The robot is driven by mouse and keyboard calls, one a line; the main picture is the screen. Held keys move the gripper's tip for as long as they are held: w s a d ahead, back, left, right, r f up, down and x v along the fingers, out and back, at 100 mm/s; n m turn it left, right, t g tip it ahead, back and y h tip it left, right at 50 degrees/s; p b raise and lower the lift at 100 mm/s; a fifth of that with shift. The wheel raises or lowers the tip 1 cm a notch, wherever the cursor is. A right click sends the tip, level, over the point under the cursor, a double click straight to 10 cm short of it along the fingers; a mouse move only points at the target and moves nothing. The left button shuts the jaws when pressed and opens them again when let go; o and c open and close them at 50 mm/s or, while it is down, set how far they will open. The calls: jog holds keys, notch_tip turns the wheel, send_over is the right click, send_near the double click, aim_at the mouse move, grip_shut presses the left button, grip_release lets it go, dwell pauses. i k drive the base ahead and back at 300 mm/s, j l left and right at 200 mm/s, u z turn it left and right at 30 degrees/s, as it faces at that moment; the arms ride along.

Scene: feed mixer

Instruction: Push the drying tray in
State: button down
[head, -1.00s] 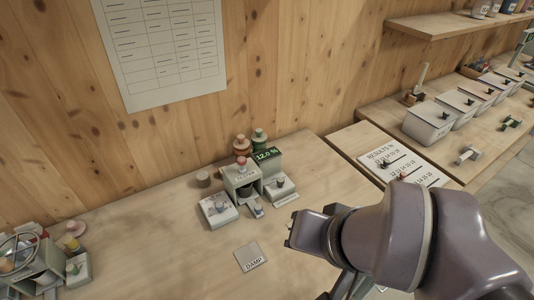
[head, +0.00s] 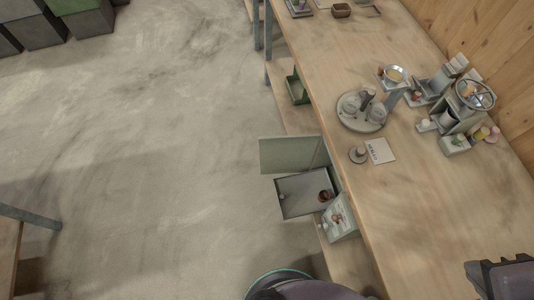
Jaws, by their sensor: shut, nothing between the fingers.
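The drying tray (head: 290,199) is a flat grey tray with a dark rim. It sticks out over the floor from a small cabinet below the worktop's front edge, at the middle of the head view. A small dark reddish-brown round thing (head: 325,196) is at its right end. A grey-green door panel (head: 285,154) stands open beside the tray. My gripper (head: 475,278) shows dark at the bottom right corner, over the worktop, well apart from the tray. It is shut and empty; part of it is cut off by the frame.
The long wooden worktop (head: 420,210) carries a round tray of jars (head: 361,116), a white card (head: 380,151) and a handwheel device (head: 474,95). A pale panel (head: 340,217) stands next to the tray. The concrete floor (head: 150,150) on the left is open.

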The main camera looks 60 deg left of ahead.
aim_at(297, 195)
jog(key=u, duration=1.65)
jog(key=i+j+u, duration=0.15)
jog(key=i+j, duration=0.3)
